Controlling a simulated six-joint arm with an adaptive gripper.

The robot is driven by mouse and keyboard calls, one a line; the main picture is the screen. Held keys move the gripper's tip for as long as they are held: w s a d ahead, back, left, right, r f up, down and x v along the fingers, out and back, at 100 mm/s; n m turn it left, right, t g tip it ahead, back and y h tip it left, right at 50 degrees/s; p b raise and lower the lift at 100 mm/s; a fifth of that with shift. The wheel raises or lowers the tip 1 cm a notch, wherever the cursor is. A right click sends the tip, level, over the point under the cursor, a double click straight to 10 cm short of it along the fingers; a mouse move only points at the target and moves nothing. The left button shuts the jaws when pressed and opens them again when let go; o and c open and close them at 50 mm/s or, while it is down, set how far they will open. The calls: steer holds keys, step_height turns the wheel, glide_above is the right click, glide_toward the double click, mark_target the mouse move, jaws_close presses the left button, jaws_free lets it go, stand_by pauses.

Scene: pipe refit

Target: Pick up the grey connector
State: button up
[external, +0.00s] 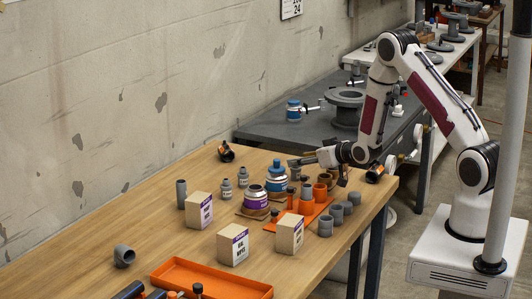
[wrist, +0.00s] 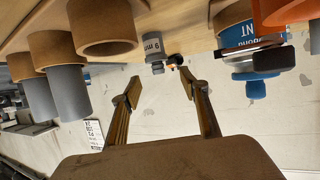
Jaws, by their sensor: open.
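Several short grey pipe connectors (external: 325,226) stand upright in a row at the table's right edge. A grey elbow (external: 124,255) lies at the front left, and a taller grey tube (external: 181,194) stands near the wall side. I cannot tell which of these the task means. My gripper (external: 296,162) points left, roughly level, above the table behind the orange tray. In the wrist view, which is upside down, my gripper (wrist: 160,85) is open with nothing between its fingers. Grey cylinders (wrist: 70,92) and brown rings (wrist: 102,25) show at the upper left there.
An orange tray (external: 299,227) holds orange and dark fittings. Blue and purple-labelled cans (external: 256,202) stand close to its left. Several boxes (external: 233,244) stand in front. A long orange bin (external: 211,277) lies at the near edge. The table's left part is mostly clear.

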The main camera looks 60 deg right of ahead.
mark_target(296, 168)
step_height(296, 168, down, 3)
steer(key=shift+r, duration=0.2)
steer(key=shift+x, duration=1.45)
steer(key=c, duration=1.2)
